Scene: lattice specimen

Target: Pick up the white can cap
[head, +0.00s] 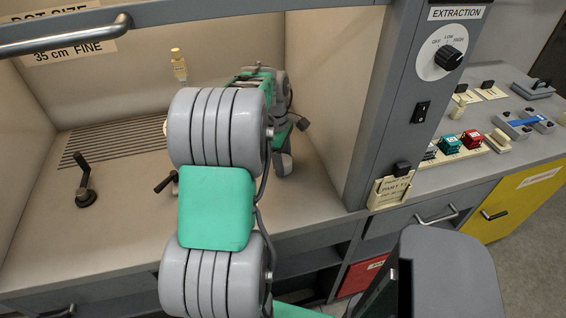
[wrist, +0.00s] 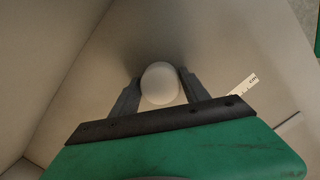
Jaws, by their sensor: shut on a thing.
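The white can cap (wrist: 160,83) shows in the wrist view as a pale round top between the two dark fingers of my gripper (wrist: 155,88). The fingers are shut on it, one on each side. What lies under the cap is hidden by it. In the head view my own arm covers much of the middle, and I cannot make out the fingertips or the cap there.
The hood floor has a slotted grille (head: 105,142) at the back left and a dark lever (head: 85,188) at the left. A yellow-topped bottle (head: 179,65) is near the back wall. The extraction pillar (head: 410,110) bounds the right. A panel with switches (head: 462,143) lies beyond it.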

